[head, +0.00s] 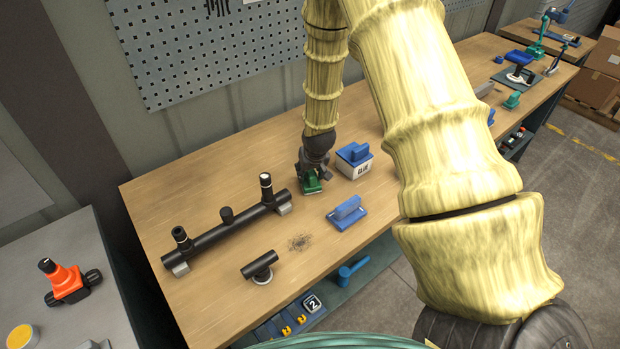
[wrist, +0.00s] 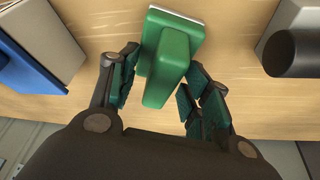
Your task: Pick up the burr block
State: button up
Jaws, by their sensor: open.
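A green block (head: 312,185) with a raised grip, which seems to be the burr block, sits on the wooden bench; no label shows. My gripper (head: 311,175) is low over it and partly hides it in the head view. In the wrist view the green block (wrist: 172,60) stands between the fingers of my gripper (wrist: 164,68). The jaws are open, one finger on each side of the raised grip. Whether either finger touches it I cannot tell.
A white box with a blue top (head: 354,161) stands close right of my gripper. A blue block with a grip (head: 347,213) lies nearer the front. A black pipe assembly (head: 228,228) lies to the left, and a short black pipe piece (head: 259,265) in front.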

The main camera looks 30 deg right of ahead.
grip_shut()
jog(key=shift+r, duration=0.1)
dwell(0.3)
jog(key=shift+r+b, duration=0.75)
jog(key=shift+r, duration=0.35)
jog(key=s+a+r+b, duration=0.1)
jog(key=s+a+b, duration=0.1)
jog(key=s+a, duration=0.2)
jog(key=s+a+r+b, duration=0.1)
jog(key=s+a+b, duration=0.2)
jog(key=s, duration=0.7)
jog(key=shift+a+r, duration=0.3)
jog(key=shift+a, duration=0.05)
